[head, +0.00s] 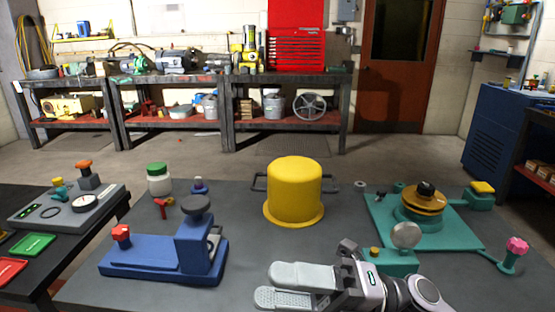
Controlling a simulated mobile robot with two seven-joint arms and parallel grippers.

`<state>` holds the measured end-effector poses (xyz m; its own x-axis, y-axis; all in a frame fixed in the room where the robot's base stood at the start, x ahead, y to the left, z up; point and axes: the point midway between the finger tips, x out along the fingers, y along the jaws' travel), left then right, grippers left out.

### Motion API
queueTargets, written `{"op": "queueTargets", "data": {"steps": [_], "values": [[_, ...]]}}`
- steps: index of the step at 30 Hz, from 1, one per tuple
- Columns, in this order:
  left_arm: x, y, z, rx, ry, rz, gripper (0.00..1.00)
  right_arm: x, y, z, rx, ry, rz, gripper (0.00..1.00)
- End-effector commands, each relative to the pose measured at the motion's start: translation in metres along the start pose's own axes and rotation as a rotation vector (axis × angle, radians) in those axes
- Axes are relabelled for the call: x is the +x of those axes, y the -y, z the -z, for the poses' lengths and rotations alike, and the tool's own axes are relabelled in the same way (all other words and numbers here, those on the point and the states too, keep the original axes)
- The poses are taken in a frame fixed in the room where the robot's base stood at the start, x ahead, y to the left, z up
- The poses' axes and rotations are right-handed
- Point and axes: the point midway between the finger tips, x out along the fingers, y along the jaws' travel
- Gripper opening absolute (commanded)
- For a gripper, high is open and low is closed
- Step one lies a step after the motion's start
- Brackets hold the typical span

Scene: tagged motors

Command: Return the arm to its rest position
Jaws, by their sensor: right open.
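My right gripper (290,287) is in the head view at the bottom centre, low over the front of the grey table (120,290). Its two pale grey fingers point left and are apart, with nothing between them. The gripper is in front of the yellow flanged cover (296,190) and to the right of the blue fixture (160,258). The teal fixture (460,228), with an orange and black round part (424,199) on it, is behind and to the right of the gripper. My left gripper is not in view.
A white jar with a green lid (158,178) and a red valve-like piece (164,205) stand behind the blue fixture. A dark side table at left holds a grey panel (62,212) and green and red trays. The table is clear between blue fixture and yellow cover.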

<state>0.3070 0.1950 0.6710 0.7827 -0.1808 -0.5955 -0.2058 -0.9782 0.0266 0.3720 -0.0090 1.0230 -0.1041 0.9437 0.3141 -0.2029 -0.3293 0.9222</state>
Motion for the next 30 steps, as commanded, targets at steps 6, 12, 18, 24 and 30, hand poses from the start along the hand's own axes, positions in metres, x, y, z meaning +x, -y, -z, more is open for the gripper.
{"op": "queueTargets", "data": {"steps": [6,12,18,24,30], "values": [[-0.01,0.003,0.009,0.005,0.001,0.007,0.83,-0.042,0.01,-0.04,0.343,0.48,-0.221,0.53],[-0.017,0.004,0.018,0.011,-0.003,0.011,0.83,-0.114,0.059,-0.048,0.682,0.931,-0.341,0.53],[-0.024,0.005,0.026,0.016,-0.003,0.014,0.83,-0.195,0.13,0.0,1.047,1.382,-0.393,0.53],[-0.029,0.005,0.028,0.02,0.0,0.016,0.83,-0.252,0.186,0.087,1.365,1.745,-0.392,0.53],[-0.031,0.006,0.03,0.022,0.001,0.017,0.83,-0.272,0.206,0.14,1.517,1.91,-0.377,0.45]]}}
